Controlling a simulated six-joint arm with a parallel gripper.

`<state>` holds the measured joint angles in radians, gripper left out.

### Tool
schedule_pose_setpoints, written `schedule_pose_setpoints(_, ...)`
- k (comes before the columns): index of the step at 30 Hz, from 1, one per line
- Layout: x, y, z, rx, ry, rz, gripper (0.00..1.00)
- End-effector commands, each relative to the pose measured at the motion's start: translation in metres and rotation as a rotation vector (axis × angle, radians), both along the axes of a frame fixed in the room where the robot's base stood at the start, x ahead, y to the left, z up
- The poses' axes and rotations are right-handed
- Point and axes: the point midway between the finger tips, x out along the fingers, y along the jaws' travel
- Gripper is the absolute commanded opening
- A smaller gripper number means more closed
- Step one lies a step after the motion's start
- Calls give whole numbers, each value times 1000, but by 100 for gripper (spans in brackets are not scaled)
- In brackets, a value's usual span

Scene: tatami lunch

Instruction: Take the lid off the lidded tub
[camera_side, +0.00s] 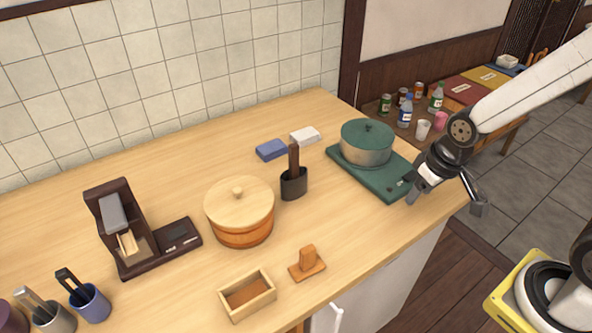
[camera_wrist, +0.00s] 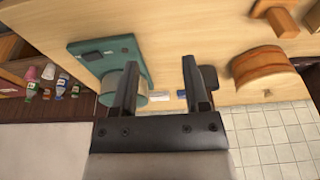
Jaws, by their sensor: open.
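The lidded tub (camera_side: 243,235) is a round orange-brown wooden tub in the middle of the counter. Its pale wooden lid (camera_side: 225,208), with a small round knob (camera_side: 238,193), sits flat on top. The tub (camera_wrist: 262,65) also shows at the right of the wrist view, with its lid towards the picture's bottom. My gripper (camera_side: 448,201) is open and empty, well to the right of the tub, near the counter's right end. In the wrist view my gripper's (camera_wrist: 159,65) two fingers are apart, with nothing held between them.
A green lidded pot (camera_side: 366,149) stands on a green board (camera_side: 386,190) near my gripper. A dark holder (camera_side: 293,184) with a brown handle stands between tub and pot. A wooden box (camera_side: 247,293) and a wooden stamp-like block (camera_side: 307,265) lie in front.

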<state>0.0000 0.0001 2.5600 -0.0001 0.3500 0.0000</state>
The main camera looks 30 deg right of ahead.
Motion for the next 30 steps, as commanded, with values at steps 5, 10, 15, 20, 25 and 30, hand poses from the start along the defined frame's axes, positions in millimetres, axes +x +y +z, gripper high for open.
schedule_pose_setpoints(5, 0, 0, 0, 0, 0, 0, 72)
schedule_pose_setpoints(10, 0, 0, 0, 0, 0, 0, 72)
schedule_pose_setpoints(15, 6, 2, 1, 0, -3, 13, 72)
schedule_pose_setpoints(20, 27, 12, 5, 1, -11, 60, 72)
schedule_pose_setpoints(25, 67, 34, 11, 5, -26, 158, 72)
schedule_pose_setpoints(30, 115, 68, 17, 11, -48, 284, 72)
